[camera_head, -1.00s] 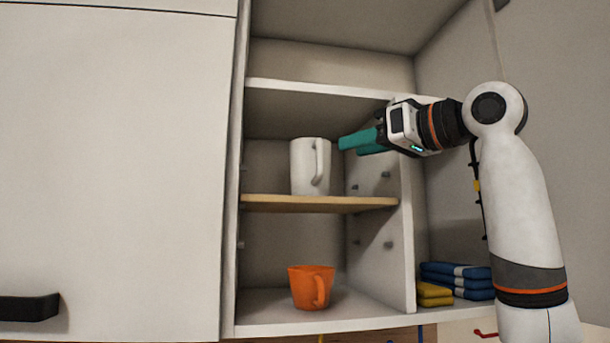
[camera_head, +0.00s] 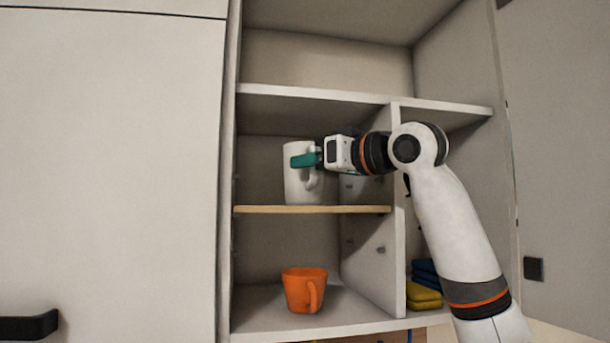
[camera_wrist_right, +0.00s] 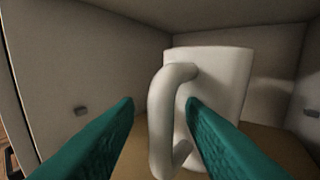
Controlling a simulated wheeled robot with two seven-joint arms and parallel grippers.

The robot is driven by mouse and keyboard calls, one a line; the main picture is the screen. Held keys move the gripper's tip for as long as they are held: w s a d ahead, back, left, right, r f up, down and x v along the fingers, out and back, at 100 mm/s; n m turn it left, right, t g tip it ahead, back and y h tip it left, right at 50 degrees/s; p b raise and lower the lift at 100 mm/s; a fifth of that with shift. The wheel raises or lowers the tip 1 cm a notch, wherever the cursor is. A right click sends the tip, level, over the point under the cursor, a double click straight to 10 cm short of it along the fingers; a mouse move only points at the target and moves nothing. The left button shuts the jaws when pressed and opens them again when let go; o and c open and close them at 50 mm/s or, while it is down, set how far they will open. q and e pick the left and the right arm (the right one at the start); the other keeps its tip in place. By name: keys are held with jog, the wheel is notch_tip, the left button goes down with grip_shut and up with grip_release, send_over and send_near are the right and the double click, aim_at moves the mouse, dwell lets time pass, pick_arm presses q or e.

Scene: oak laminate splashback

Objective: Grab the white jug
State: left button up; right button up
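The white jug (camera_head: 297,189) stands upright on the wooden middle shelf of the open cabinet. In the right wrist view the jug (camera_wrist_right: 228,82) is straight ahead, with its handle (camera_wrist_right: 164,122) facing me. My right gripper (camera_head: 297,161) is at the jug's handle side, and its teal fingers cover part of the jug in the head view. In the right wrist view the fingers (camera_wrist_right: 160,103) are spread apart, with the handle showing between their tips. The gripper is open, and I cannot tell whether a finger touches the jug. My left gripper is not in view.
A vertical divider (camera_head: 398,225) is right of the jug, close to my right arm. Folded yellow cloths (camera_head: 423,296) and blue cloths lie in the right compartment.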

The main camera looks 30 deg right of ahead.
grip_shut()
jog(key=shift+r, duration=0.1)
